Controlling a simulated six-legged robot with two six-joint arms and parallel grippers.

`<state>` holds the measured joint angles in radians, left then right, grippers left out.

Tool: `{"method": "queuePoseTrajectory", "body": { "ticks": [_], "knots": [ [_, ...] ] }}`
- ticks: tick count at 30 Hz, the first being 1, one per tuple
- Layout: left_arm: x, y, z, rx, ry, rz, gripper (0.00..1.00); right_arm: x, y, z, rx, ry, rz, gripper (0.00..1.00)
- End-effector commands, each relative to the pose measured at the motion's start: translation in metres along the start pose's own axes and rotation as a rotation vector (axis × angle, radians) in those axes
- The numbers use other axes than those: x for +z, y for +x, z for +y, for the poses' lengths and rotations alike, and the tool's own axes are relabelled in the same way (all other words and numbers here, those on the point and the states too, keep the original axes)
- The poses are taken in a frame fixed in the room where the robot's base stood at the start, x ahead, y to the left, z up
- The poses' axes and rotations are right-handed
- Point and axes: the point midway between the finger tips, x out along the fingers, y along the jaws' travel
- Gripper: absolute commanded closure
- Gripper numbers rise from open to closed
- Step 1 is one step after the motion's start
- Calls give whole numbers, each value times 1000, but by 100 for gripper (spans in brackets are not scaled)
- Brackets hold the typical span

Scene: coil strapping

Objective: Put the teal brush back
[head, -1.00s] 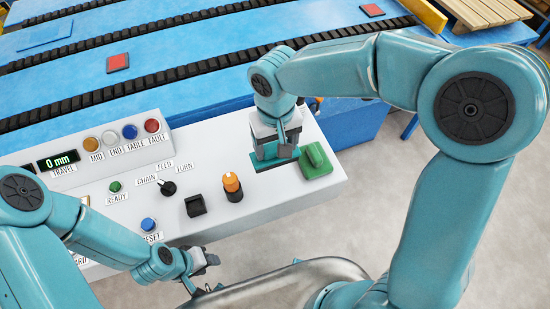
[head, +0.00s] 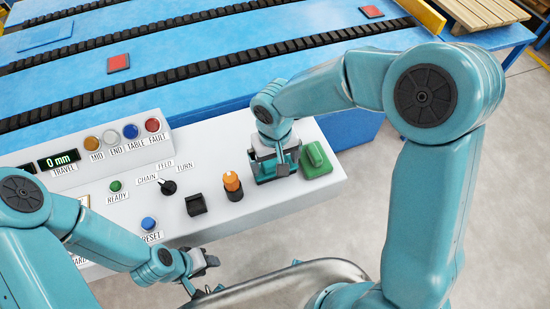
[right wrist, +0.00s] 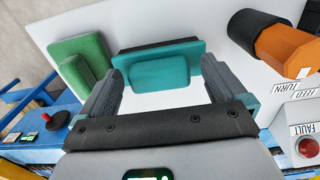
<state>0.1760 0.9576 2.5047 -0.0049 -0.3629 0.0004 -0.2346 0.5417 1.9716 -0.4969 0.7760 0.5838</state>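The teal brush (right wrist: 160,70) has a block handle on a wider teal plate with a dark strip along one edge. It is at the panel's right end, beside the green block, and my right gripper partly hides it in the head view. My right gripper (head: 274,168) points down over it. In the right wrist view its grey fingers (right wrist: 160,88) stand on either side of the handle with gaps, so it is open. I cannot tell if the brush lies flat on the panel. My left gripper (head: 205,270) is low near the panel's front edge; its fingers are unclear.
The green block (head: 316,158) sits close to the right of the brush. An orange-topped black knob (head: 232,186) and a black square button (head: 196,205) stand to the left on the white control panel (head: 225,150). A blue conveyor (head: 200,75) runs behind.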

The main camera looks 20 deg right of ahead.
Motion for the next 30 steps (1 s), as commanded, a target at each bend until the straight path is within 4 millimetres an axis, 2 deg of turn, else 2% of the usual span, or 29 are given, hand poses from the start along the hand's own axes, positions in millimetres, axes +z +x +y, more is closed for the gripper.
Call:
{"method": "queuePoseTrajectory", "body": {
  "ticks": [7, 11, 22, 27, 30],
  "knots": [
    [0, -1, 0, 0, 0, 0, 57, 0, -1, 0, 0, 0, 0, 3],
    [0, -2, 1, 0, 0, 0, 57, -1, -12, 0, 0, 2, 3, 3],
    [0, -2, 1, 0, 0, 0, 57, -1, -94, 0, -2, 1, 5, 3],
    [0, -3, 1, 0, 0, 0, 57, 0, -116, 0, 0, 0, 2, 3],
    [0, -3, 1, 0, 0, 0, 57, 0, -122, 0, -1, 0, 1, 3]
  ]
}}
